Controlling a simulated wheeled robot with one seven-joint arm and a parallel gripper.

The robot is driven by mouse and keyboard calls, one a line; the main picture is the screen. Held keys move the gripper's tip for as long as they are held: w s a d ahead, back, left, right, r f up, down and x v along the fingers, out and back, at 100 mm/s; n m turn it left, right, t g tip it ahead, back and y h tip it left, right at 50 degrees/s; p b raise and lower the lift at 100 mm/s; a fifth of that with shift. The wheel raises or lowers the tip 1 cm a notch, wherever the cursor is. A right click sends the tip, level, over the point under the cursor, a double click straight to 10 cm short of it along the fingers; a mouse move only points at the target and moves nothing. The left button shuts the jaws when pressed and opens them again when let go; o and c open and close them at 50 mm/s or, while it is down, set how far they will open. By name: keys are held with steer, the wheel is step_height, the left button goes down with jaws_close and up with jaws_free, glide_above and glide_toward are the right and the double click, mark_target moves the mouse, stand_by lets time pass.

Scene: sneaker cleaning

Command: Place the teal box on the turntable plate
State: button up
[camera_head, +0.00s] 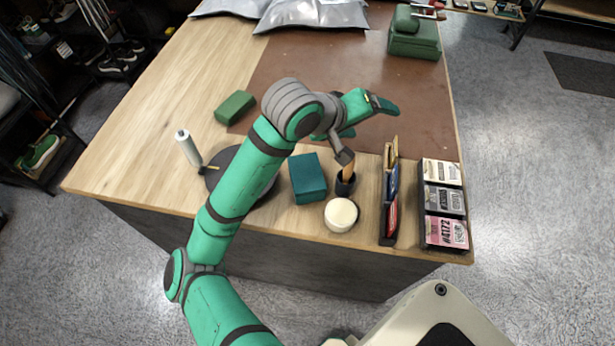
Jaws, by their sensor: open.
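The teal box (308,180) stands on the wooden table near its front edge. The turntable plate (214,182) is a dark round disc to the left of the box, and my arm hides much of it. Nothing shows on its visible part. My gripper (367,117) is open, above the brown mat, behind and to the right of the teal box and apart from it. No object shows between its fingers.
A white bottle (187,147) stands left of the plate. A dark cup (345,185) and a round cream-topped tub (341,215) stand close right of the box. A rack (388,205) and cards (443,201) lie farther right. A green block (235,107) lies behind the plate.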

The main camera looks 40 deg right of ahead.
steer(key=w+a+f+y, duration=0.2)
steer(key=a+f+y, duration=0.1)
steer(key=a+y, duration=0.3)
steer(key=t+y, duration=0.2)
steer(key=y, duration=0.1)
glide_toward(307, 173)
steer(key=shift+w+d+f+n, duration=0.1)
steer(key=shift+w+f+n, duration=0.2)
steer(key=shift+w, duration=0.3)
steer(key=shift+w+f+y, duration=0.1)
steer(key=shift+f+y, duration=0.2)
steer(key=f, duration=0.4)
steer(key=shift+w+f, duration=0.15)
steer(key=shift+w, duration=0.1)
steer(key=shift+d+f, duration=0.25)
steer(key=shift+f, duration=1.25)
steer(key=shift+d+f, duration=0.2)
steer(key=shift+f, duration=1.25)
steer(key=c, duration=1.4)
steer(key=shift+d+r, duration=0.1)
steer(key=shift+r, duration=0.1)
